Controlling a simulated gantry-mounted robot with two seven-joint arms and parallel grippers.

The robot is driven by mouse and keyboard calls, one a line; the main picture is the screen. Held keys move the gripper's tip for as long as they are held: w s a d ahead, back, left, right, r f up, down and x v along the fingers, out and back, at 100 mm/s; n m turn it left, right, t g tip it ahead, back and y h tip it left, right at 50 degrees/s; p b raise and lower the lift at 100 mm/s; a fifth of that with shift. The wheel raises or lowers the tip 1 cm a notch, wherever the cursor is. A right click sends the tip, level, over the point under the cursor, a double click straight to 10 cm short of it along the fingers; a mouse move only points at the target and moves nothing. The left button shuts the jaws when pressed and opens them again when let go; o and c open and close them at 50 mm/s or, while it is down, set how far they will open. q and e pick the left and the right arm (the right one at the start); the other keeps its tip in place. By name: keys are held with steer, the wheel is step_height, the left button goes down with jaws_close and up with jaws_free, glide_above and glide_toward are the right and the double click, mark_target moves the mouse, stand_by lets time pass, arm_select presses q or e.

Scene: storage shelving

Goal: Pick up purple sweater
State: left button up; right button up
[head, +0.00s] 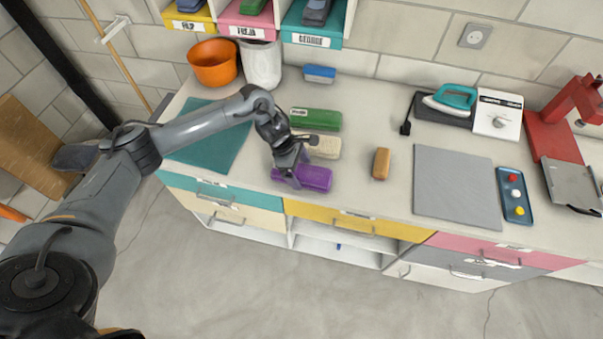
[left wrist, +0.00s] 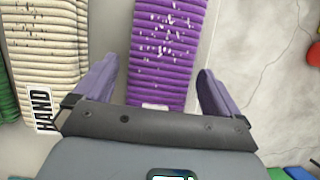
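The purple sweater (head: 309,178) is a folded, ribbed bundle lying on the counter near its front edge. In the left wrist view the purple sweater (left wrist: 165,45) runs up between the fingers. My left gripper (head: 293,171) is over the left end of it. In the left wrist view my left gripper (left wrist: 155,85) is open, with one finger on each side of the sweater and gaps between. Whether the fingers have reached the counter is unclear. My right gripper is not in view.
A cream folded bundle (head: 325,147) lies just behind the purple one, close to a finger, and a green bundle (head: 315,119) lies behind that. A brown block (head: 381,163) is to the right. A grey mat (head: 456,185) lies farther right. Drawers (head: 356,222) are below the front edge.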

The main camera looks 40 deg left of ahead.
arm_select(q)
steer(key=c, duration=1.2)
steer(key=shift+r, duration=0.15)
